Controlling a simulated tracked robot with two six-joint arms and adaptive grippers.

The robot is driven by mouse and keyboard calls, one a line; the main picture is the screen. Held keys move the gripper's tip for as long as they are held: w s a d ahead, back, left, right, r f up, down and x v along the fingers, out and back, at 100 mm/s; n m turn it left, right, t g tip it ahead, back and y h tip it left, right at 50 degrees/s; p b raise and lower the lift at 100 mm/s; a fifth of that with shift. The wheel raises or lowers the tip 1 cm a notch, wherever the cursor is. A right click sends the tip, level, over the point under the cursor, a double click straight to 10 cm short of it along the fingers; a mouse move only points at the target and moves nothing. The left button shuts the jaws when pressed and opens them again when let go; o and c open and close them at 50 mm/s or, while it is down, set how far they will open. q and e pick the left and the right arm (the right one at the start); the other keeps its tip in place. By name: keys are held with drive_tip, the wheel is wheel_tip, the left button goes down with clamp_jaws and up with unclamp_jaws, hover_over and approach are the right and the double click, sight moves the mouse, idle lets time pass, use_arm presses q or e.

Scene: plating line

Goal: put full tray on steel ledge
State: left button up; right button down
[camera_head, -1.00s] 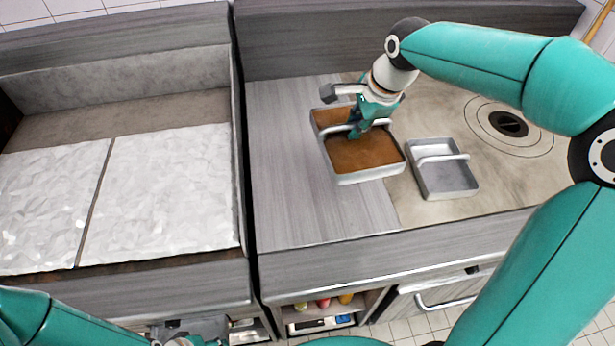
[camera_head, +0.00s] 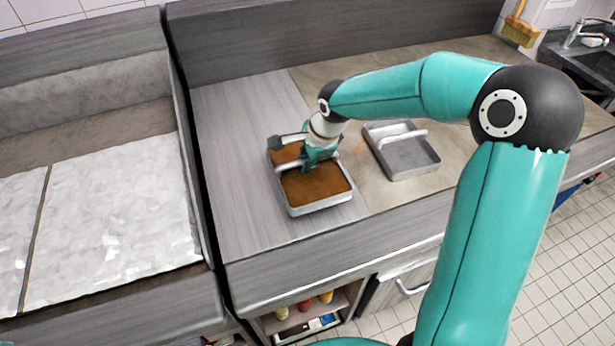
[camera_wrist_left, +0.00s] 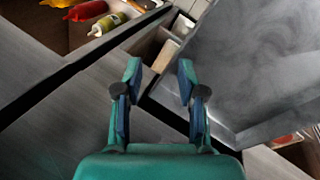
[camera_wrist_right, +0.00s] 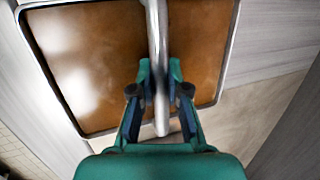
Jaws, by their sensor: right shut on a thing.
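The full tray (camera_head: 318,188), a metal pan with flat brown contents and a bar handle, is at the middle of the head view. My right gripper (camera_head: 306,164) is shut on its handle; the right wrist view shows the fingers (camera_wrist_right: 160,78) on either side of the bar. The tray is over the grey brushed steel ledge (camera_head: 235,150), its right side near the beige surface. I cannot tell whether it touches the ledge or hangs just above. My left gripper (camera_wrist_left: 160,78) is open and empty in the left wrist view.
An empty metal tray (camera_head: 405,155) with a handle stands on the beige surface (camera_head: 400,190), just right of the full tray. Left is a sunken bay with pale crinkled panels (camera_head: 115,215). The ledge's left part is bare. A raised back panel (camera_head: 330,35) borders the counter.

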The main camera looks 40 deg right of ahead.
sight(305, 175)
use_arm(q)
drive_tip(key=shift+f+b, duration=1.1)
drive_tip(key=shift+f, duration=0.1)
use_arm(e)
drive_tip(key=shift+f, duration=2.05)
use_arm(q)
drive_tip(key=shift+f, duration=0.15)
use_arm(e)
drive_tip(key=shift+f, duration=0.1)
drive_tip(key=c, duration=1.2)
unclamp_jaws()
drive_tip(key=shift+o, duration=0.2)
